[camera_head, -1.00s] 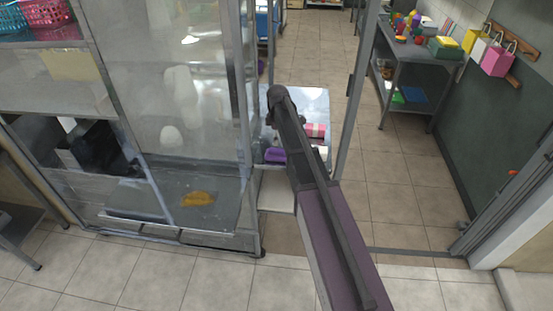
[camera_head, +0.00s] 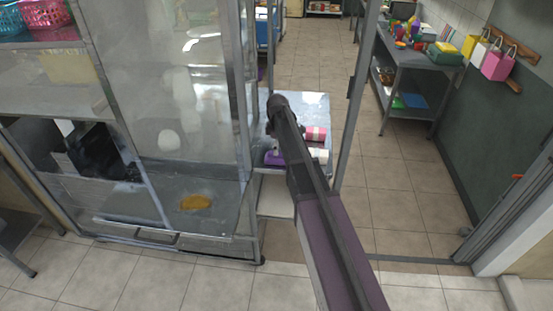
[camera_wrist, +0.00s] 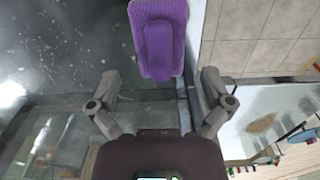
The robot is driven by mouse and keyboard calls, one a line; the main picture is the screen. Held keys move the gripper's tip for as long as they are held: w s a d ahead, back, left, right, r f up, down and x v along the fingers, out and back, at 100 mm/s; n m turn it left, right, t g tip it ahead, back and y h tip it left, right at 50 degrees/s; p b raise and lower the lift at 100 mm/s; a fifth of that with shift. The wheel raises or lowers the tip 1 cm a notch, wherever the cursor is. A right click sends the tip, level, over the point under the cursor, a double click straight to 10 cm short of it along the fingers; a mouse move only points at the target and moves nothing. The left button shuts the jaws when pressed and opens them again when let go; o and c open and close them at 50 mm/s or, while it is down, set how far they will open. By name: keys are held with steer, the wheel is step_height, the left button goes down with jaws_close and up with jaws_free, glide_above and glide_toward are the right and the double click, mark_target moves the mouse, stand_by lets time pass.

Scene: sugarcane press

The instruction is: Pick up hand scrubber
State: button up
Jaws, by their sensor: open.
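The hand scrubber is purple, with a raised handle along its top. In the wrist view the scrubber (camera_wrist: 158,40) lies at the top centre on a dark, speckled metal surface, near its edge. In the head view a purple piece of it (camera_head: 275,157) shows on the metal table, partly hidden by my arm. My gripper (camera_wrist: 161,80) is open and empty in the wrist view. Its two fingers are spread wide, with the scrubber ahead of and between them, apart from both.
Pink and white rolled items (camera_head: 317,133) lie on the metal table (camera_head: 310,104) just right of my arm. A glass-fronted cabinet (camera_head: 180,130) stands close on the left. A metal door frame (camera_head: 352,100) rises at the right. The tiled floor beyond is clear.

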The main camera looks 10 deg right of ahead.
mark_target(277, 157)
steer(key=shift+a+f+b, duration=0.1)
steer(key=shift+f+b, duration=2.3)
steer(key=shift+f, duration=0.15)
steer(key=c, duration=0.9)
